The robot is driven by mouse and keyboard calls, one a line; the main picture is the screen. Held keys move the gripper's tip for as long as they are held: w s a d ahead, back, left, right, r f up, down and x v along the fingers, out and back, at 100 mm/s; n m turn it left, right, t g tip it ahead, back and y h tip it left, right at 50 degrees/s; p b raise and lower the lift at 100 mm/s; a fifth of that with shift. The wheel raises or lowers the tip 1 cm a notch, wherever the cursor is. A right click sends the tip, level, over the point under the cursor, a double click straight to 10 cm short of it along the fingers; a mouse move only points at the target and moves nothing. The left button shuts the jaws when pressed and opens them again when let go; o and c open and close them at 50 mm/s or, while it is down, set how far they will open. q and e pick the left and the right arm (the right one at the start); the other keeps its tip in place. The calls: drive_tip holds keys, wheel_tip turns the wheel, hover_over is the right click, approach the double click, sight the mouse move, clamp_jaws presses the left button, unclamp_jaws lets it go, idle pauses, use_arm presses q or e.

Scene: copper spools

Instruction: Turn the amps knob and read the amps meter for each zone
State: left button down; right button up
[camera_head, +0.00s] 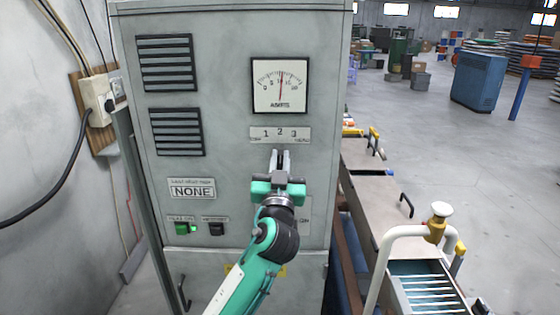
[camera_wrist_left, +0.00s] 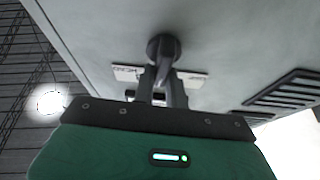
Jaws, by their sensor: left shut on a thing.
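The amps meter (camera_head: 280,86) is on the upper right of the grey cabinet front. Its red needle points almost straight up, near the middle of the scale. Below it is the label plate with 1, 2 and 3 (camera_head: 280,134). My left gripper (camera_head: 280,153) is just below that plate. In the left wrist view, the dark round knob (camera_wrist_left: 163,46) shows at the ends of the fingers, and the left gripper (camera_wrist_left: 163,70) is shut on it. The gripper hides the knob in the head view. My right gripper is in neither view.
The grey cabinet (camera_head: 228,100) has vents, a plate reading NONE (camera_head: 192,190), a green lit switch (camera_head: 184,228) and a dark switch (camera_head: 216,229). A conveyor-like bench with a white tubular rail (camera_head: 385,255) runs along the right. A wall box (camera_head: 98,97) with cables is left.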

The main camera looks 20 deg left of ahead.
use_arm(q)
drive_tip(key=m, duration=0.1)
drive_tip(key=m+h+p, duration=0.1)
drive_tip(key=m+h, duration=0.1)
drive_tip(key=m, duration=0.1)
drive_tip(key=shift+w+d+f, duration=0.1)
drive_tip(key=shift+d+f, duration=0.05)
drive_tip(key=shift+f, duration=0.1)
drive_tip(key=m+h+p, duration=0.1)
drive_tip(key=m+p, duration=0.1)
drive_tip(key=m, duration=0.1)
drive_tip(key=shift+d+h, duration=0.1)
drive_tip(key=shift+h, duration=0.2)
drive_tip(key=shift+f+m+h+p, duration=0.25)
drive_tip(key=shift+m+p, duration=0.25)
drive_tip(key=shift+m, duration=0.3)
drive_tip(key=c, duration=1.4)
unclamp_jaws()
drive_tip(key=shift+c, duration=0.2)
drive_tip(key=shift+r, duration=0.2)
drive_tip(key=shift+w, duration=0.1)
